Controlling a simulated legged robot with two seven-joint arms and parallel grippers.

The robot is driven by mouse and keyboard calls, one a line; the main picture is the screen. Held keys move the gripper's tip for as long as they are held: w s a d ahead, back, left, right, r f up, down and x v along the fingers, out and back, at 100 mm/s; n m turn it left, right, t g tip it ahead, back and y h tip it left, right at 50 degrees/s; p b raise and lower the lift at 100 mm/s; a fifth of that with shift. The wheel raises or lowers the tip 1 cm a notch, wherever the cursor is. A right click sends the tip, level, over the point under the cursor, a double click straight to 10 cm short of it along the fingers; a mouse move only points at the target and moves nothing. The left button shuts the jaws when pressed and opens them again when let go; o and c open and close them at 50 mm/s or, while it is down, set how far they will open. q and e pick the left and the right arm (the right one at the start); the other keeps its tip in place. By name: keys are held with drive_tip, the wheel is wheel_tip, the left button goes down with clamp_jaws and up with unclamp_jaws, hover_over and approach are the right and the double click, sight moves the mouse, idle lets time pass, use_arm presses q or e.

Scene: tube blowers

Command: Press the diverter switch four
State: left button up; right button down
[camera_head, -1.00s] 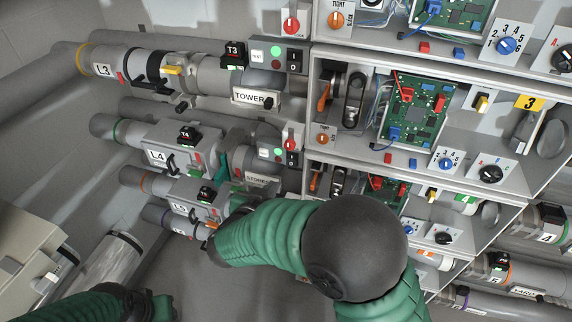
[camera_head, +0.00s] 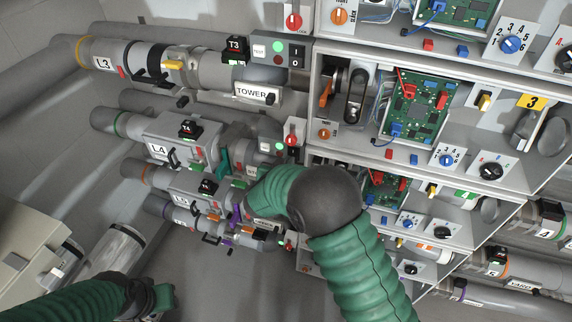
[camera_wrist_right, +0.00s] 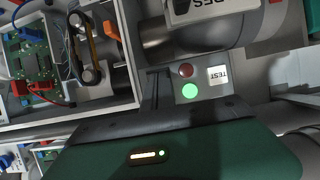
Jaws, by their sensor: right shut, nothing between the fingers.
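Black box T4 (camera_head: 189,128), with a green light, sits on the grey pipe unit labelled L4 (camera_head: 157,151) in the head view. I cannot tell which part is diverter switch four. A control panel with a green lamp (camera_head: 279,146) is to its right; in the wrist view a similar panel (camera_wrist_right: 202,78) shows a lit green lamp, a dark red lamp and a white TEST button. My right gripper (camera_head: 248,205) is shut and empty, partly hidden by its own arm, below the L4 unit near a purple part. My left gripper (camera_head: 155,299) is low at the left, its jaws unclear.
Unit L3 (camera_head: 103,63) with box T3 (camera_head: 236,47) and the TOWER label (camera_head: 257,93) lies above. Box T5 (camera_head: 208,187) is on the unit below. Cabinets with green circuit boards (camera_head: 416,108) and knobs fill the right. Grey floor is open at the lower middle.

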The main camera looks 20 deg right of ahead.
drive_tip(key=shift+d+b, duration=0.3)
drive_tip(key=shift+b, duration=0.3)
drive_tip(key=shift+w+d+r+p, duration=0.1)
drive_tip(key=shift+w+r+p, duration=0.1)
drive_tip(key=shift+r+p, duration=0.75)
drive_tip(key=shift+s+r+t+h, duration=0.1)
drive_tip(key=shift+s+t+h, duration=0.05)
drive_tip(key=shift+t+h, duration=0.15)
